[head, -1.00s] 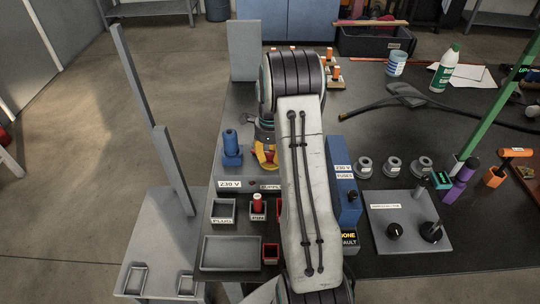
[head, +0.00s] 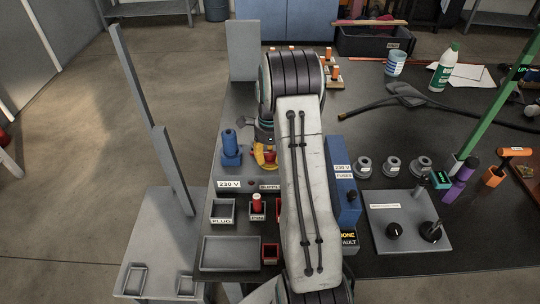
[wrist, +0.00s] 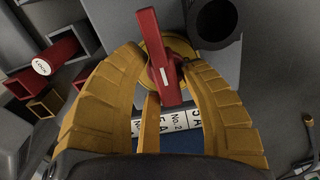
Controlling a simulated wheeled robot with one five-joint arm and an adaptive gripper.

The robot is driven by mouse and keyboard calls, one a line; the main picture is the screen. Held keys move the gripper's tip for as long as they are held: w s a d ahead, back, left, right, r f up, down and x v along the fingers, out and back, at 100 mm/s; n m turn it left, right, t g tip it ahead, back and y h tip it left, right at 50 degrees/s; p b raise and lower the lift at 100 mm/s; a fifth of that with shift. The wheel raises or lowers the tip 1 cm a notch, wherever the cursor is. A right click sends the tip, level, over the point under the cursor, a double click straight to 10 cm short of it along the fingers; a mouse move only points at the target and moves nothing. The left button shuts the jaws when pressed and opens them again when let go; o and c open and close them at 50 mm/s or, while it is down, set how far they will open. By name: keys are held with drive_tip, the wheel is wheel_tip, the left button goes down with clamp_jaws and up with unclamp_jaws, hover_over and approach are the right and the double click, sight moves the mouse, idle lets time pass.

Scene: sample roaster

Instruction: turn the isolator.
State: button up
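The isolator shows in the wrist view as a red bar handle (wrist: 162,62) over a round yellow plate (wrist: 180,47). The bar is slightly slanted, with its upper end to the left. The yellow fingers of my gripper (wrist: 165,60) reach down on both sides of the bar, their tips close beside it. The left tip looks nearest the bar; whether the fingers press on it is unclear. In the head view my gripper (head: 263,154) is partly hidden behind my arm at the supply panel, with some red showing beside the yellow.
A dark round socket (wrist: 215,20) stands close to the right fingertip. In the head view, a blue fuse box (head: 343,190) stands right of my arm and a blue plug (head: 231,148) stands left of my gripper.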

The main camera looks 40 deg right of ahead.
drive_tip(key=o, duration=0.3)
drive_tip(key=shift+o, duration=0.2)
wheel_tip(320, 180, up, 12)
idle(0.6)
idle(0.5)
